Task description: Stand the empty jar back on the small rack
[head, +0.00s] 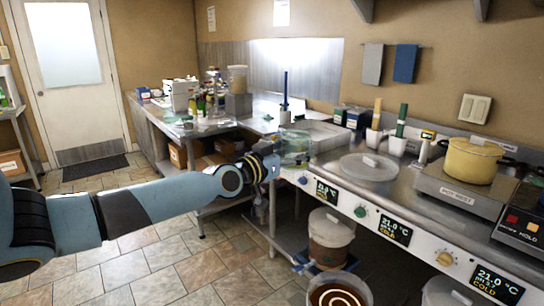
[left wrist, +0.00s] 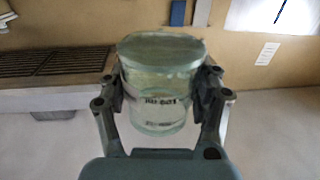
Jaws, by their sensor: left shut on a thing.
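My left gripper (head: 276,160) reaches in from the left to the counter's front edge and is shut on a clear, greenish glass jar (head: 295,146). In the left wrist view the jar (left wrist: 160,88) sits squarely between the two fingers of the gripper (left wrist: 162,92). The jar looks see-through, with small dark lettering too blurred to read. In the head view it partly overlaps the counter behind it, so I cannot tell whether it touches anything there. I cannot pick out the small rack for certain. My right gripper is not in view.
A round clear lid (head: 369,168) lies on the counter right of the jar. A yellow pot (head: 472,160) stands farther right. Below the counter are a lidded bucket (head: 330,236) and an open bucket (head: 338,290). Bottles (head: 208,103) crowd the back counter.

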